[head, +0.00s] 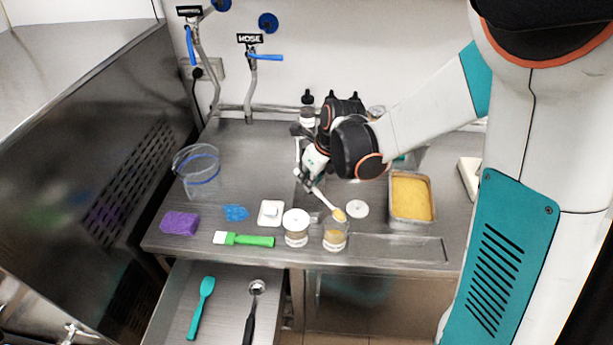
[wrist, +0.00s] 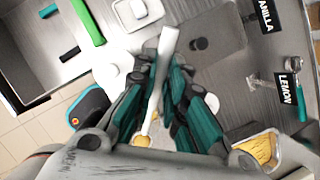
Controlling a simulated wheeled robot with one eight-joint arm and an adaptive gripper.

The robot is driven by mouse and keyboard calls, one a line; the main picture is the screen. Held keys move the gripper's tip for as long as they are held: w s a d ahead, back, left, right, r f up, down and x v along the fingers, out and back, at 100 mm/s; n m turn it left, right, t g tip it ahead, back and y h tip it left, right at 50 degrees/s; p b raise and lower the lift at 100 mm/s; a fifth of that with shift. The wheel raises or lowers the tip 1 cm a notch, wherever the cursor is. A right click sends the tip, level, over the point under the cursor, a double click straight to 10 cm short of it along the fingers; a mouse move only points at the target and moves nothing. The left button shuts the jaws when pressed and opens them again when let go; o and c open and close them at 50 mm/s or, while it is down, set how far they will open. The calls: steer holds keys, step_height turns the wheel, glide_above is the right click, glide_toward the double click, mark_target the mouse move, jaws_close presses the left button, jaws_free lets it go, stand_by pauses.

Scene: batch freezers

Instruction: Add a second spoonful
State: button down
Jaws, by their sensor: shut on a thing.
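My gripper (head: 312,176) is shut on a white spoon (head: 326,201), which slants down to the right. In the wrist view the spoon (wrist: 168,50) runs between the teal fingers (wrist: 160,85). Its bowl holds a yellow heap (head: 339,215). The bowl is at or just above the mouth of a clear jar (head: 336,240) with some yellow inside; whether they touch I cannot tell. A steel pan (head: 411,220) of yellow stuff stands to the right. In the wrist view my gripper hides most of the jar.
A white-lidded jar (head: 296,236) stands just left of the open jar. A loose white lid (head: 357,209) lies behind it. A green-handled brush (head: 250,240), purple sponge (head: 179,223) and clear jug (head: 198,172) are further left. An open drawer (head: 228,300) juts out in front.

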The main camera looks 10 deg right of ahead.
steer(key=shift+s+d+r+t+y, duration=0.15)
steer(key=shift+r+t+y, duration=0.1)
steer(key=shift+r, duration=0.1)
steer(key=shift+s+d+r+t+y, duration=0.1)
steer(key=shift+d+r+t+y, duration=0.05)
steer(key=shift+r+t, duration=0.15)
steer(key=s+d+r+t+y+b, duration=0.1)
steer(key=t, duration=0.1)
steer(key=s+d+r+t+y+b, duration=0.1)
steer(key=s+t+b, duration=0.1)
steer(key=shift+s+d+r+y, duration=0.15)
steer(key=shift+s+r+y, duration=0.15)
steer(key=shift+r+y, duration=0.1)
steer(key=s+t+b, duration=0.1)
steer(key=b, duration=0.1)
steer(key=s+d+t+y+b, duration=0.1)
steer(key=b, duration=0.1)
steer(key=shift+s+d+r, duration=0.15)
steer(key=shift+d+r, duration=0.1)
steer(key=shift+r, duration=0.05)
steer(key=shift+s+d+r+t+y+b, duration=0.2)
steer(key=shift+s+t+y+b, duration=0.15)
steer(key=shift+t+b, duration=0.15)
steer(key=shift+s+d+r+t+y+b, duration=0.15)
steer(key=shift+s+r+t+y+b, duration=0.15)
steer(key=shift+b, duration=0.2)
steer(key=shift+d+f, duration=0.1)
